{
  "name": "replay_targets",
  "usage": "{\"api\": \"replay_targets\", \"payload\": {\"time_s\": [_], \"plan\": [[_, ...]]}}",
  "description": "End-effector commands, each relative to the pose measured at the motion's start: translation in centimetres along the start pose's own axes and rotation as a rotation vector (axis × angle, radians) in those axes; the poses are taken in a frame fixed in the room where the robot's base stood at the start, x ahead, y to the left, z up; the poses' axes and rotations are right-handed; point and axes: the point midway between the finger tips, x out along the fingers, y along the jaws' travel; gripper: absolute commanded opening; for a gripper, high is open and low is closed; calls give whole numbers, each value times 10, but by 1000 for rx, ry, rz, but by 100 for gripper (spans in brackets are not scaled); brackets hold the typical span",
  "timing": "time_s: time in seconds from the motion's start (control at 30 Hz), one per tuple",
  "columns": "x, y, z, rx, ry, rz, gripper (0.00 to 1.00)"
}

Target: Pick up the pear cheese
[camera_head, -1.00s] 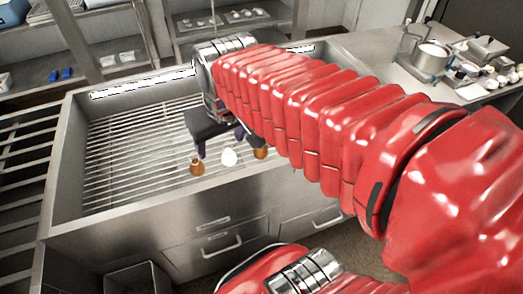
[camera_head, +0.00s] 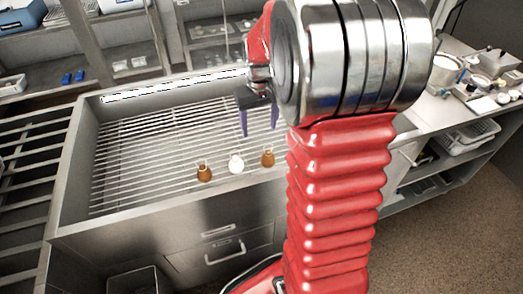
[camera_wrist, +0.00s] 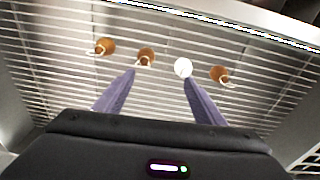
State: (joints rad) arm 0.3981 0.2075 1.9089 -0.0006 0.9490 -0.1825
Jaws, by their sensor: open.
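Small pear-shaped cheeses sit in a row on the slatted rack. In the head view a brown one (camera_head: 204,174) is at left, a white one (camera_head: 236,165) in the middle and another brown one (camera_head: 267,158) at right. The wrist view shows the white one (camera_wrist: 183,67), a brown one (camera_wrist: 146,57) with a pale loop, and brown ones at far left (camera_wrist: 104,46) and right (camera_wrist: 219,75). My gripper (camera_head: 259,126) is open and empty above the rack, its fingers apart. In the wrist view the fingertips (camera_wrist: 159,77) overlap the region just in front of the middle brown and white cheeses.
The rack lies inside a steel basin (camera_head: 75,150) with raised walls. Shelves (camera_head: 120,65) stand behind. A side counter (camera_head: 455,100) at right holds pots and small items. The rack's left part is bare.

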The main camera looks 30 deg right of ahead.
Motion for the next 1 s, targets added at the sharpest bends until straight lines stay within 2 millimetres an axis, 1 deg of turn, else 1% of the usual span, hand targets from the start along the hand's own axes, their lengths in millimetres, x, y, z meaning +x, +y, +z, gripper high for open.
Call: {"api": "replay_targets", "payload": {"time_s": [0.03,0.1,0.2,0.33,0.77,0.87,1.0], "plan": [[12,10,-4,11,-18,-2,64],[25,20,-10,19,-37,-5,64],[41,34,-16,31,-58,-9,64],[53,43,-19,39,-73,-12,64],[57,45,-20,40,-76,-13,64],[64,45,-19,40,-77,-13,64],[82,44,-17,40,-78,-14,64]]}}
